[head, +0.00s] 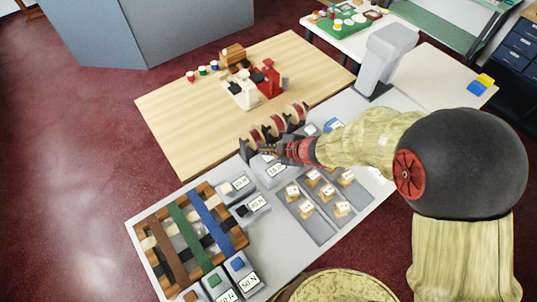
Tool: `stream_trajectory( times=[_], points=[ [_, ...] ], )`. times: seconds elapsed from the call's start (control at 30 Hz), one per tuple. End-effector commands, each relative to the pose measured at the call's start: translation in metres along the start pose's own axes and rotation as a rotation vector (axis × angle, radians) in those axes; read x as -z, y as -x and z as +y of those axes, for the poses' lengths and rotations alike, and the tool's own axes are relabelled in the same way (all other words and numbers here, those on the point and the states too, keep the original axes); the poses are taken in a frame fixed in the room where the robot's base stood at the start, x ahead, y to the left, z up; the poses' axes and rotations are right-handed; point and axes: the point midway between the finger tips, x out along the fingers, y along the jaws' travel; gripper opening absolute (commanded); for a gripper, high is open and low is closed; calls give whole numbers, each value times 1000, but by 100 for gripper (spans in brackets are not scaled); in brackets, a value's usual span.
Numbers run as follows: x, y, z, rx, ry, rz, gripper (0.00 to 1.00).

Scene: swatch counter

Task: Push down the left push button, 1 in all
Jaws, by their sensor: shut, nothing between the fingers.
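Higher up are a pale-topped box (226,187) and a dark-topped box (242,211). I cannot tell which one is called left. My gripper (268,150) is shut and empty, over or beside a larger labelled box (271,171), partly hiding it.
A wooden tray (151,236) with brown, green and blue strips lies at the counter's left. Small labelled blocks (327,192) sit on grey mats right of the middle. Red-and-white spools (275,123) stand behind my gripper. A wooden table (185,130) adjoins behind.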

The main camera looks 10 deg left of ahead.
Motion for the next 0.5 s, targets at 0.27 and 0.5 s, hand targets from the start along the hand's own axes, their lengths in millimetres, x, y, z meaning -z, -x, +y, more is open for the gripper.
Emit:
stream_trajectory(
  times=[0.27, 0.5],
  points=[
    [-1, -2, -1, 0, -1, 0, 0],
    [-4, -6, -4, 0, 0, 0, 0]
  ],
)
